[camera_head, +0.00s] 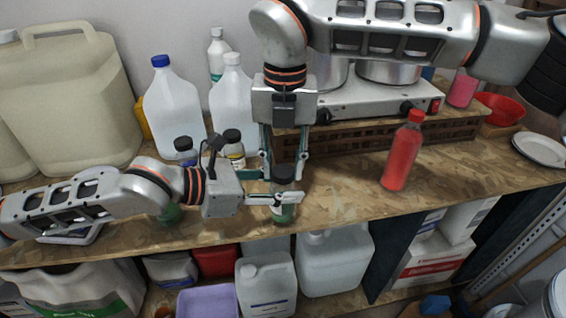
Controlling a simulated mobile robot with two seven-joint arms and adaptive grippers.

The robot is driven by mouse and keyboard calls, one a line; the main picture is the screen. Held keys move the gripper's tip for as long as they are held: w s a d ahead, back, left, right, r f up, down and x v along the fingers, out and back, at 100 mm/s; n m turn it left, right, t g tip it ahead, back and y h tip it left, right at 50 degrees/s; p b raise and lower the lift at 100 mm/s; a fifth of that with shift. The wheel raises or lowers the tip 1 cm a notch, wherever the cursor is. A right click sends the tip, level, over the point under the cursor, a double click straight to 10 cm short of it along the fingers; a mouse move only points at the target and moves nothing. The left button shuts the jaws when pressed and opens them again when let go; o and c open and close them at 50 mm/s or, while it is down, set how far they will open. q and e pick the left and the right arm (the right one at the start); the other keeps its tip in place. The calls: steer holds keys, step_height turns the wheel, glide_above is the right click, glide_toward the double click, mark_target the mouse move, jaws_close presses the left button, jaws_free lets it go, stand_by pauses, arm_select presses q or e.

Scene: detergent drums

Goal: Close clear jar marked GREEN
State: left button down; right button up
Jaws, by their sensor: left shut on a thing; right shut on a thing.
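A clear jar (283,213) with green contents and a pale label stands upright near the front of the wooden bench top. Its label text is too small to read. A dark lid (284,173) sits at its top; I cannot tell how tightly it is seated. My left gripper (284,199) comes in from the left and is shut on the jar's body. My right gripper (284,174) points down from above and is shut on the dark lid, one finger on each side. Another green-filled container (170,213) is partly hidden behind my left arm.
Small dark-capped bottles (233,149) stand behind my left gripper, with white jugs (173,106) further back. A red bottle (403,152) stands to the right, before a hot plate (375,100). Bench room between jar and red bottle is clear. Containers fill the lower shelf.

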steer(key=m, duration=0.5)
steer(key=shift+m, duration=0.3)
steer(key=m, duration=1)
steer(key=shift+m, duration=0.3)
steer(key=m, duration=0.5)
steer(key=o, duration=0.7)
steer(key=shift+r, duration=0.1)
steer(key=shift+r, duration=2.15)
